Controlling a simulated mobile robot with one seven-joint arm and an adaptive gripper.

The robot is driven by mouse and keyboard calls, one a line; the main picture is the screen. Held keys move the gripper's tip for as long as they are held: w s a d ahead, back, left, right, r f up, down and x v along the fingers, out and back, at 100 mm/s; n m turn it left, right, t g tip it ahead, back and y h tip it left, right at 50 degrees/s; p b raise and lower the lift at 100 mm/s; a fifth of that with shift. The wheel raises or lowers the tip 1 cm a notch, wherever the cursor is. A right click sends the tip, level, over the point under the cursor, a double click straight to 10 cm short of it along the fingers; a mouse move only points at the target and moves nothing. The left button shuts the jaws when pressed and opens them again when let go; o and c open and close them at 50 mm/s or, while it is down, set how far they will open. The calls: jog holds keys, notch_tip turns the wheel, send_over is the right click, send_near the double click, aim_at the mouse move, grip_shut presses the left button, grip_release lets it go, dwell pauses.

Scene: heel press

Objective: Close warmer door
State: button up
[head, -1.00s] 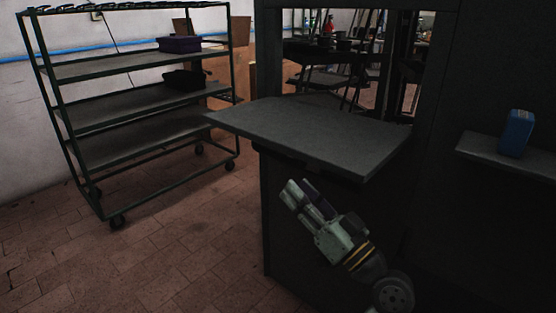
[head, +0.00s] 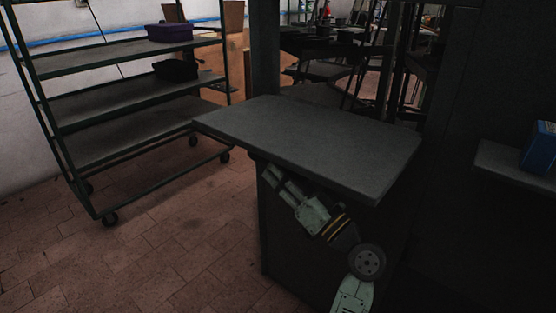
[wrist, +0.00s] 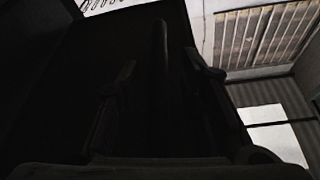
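The warmer door (head: 310,145) is a flat dark grey panel, folded down and standing out level from the front of the dark machine (head: 400,235). My gripper (head: 273,175) is below the panel's near edge, pointing up and left, with its tips partly hidden by the panel. In the wrist view, my gripper's two fingers (wrist: 162,75) stand apart, with the dark underside of the panel beyond them. A dark bar-like shape (wrist: 160,50) shows between the fingers; I cannot tell whether they touch it.
A green wheeled shelf rack (head: 130,130) stands at the left, with a purple bin (head: 169,32) and a black bin (head: 176,69). A blue box (head: 540,148) sits on a side ledge (head: 510,165) at the right. The tiled floor (head: 190,240) before the machine is clear.

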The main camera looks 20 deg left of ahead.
jog(key=shift+x, duration=1)
jog(key=shift+f, duration=0.1)
grip_shut()
